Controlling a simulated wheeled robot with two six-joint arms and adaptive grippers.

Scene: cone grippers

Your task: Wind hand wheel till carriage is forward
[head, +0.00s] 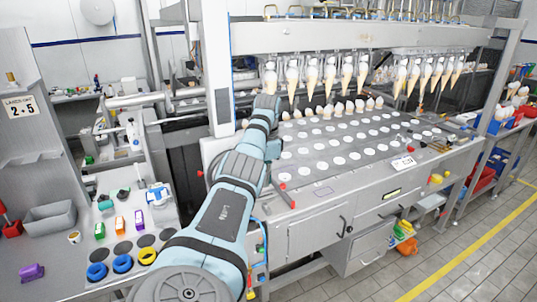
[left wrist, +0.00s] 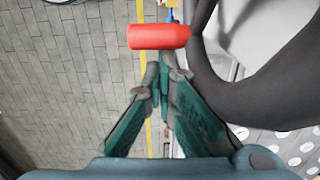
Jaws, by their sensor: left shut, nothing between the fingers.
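The hand wheel's thick black rim (left wrist: 215,85) curves down the right of the left wrist view. Its red handle (left wrist: 158,37) lies across the picture just beyond my fingertips. My left gripper (left wrist: 163,62) is shut and empty, its tips close to the handle; I cannot tell if they touch. In the head view my left arm hides the gripper and most of the wheel; a dark piece of rim (head: 214,165) shows left of the arm. The carriage, a grey beam (head: 360,38) with a row of cone-holding grippers, spans the machine above the grey plate (head: 340,178). My right gripper is out of view.
The plate carries rows of white discs and a row of cones at its back. Red levers (head: 286,195) stick out at the machine's front. A side bench (head: 70,262) with coloured blocks and rings stands at left. Open tiled floor (head: 475,245) lies at right.

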